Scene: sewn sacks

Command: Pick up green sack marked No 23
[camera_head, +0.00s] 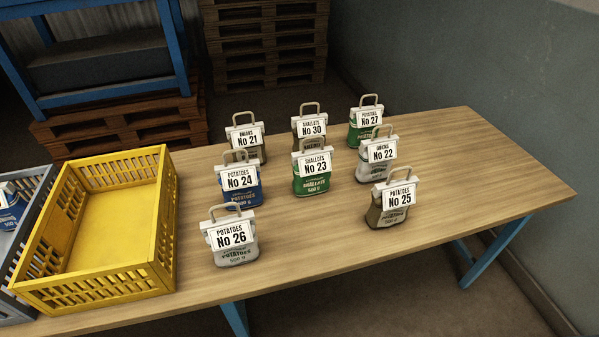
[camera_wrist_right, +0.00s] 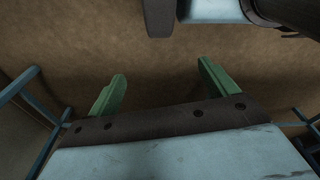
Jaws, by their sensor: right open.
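The green sack marked No 23 (camera_head: 312,183) stands upright in the middle of the group on the wooden table. It has a white label reading Shallots No 23 and a beige loop handle on top. My right gripper (camera_wrist_right: 158,88) shows in the right wrist view, with its two green fingers wide apart and nothing between them. It is away from the sacks; no sack shows in that view. Neither gripper is in the head view.
Around No 23 stand No 24 (camera_head: 243,195) to the left, No 30 (camera_head: 311,142) behind, No 22 (camera_head: 374,174) to the right and No 25 (camera_head: 386,216) front right. Another green sack, No 27 (camera_head: 359,136), stands at back right. A yellow crate (camera_head: 162,235) is at left. The table's right part is clear.

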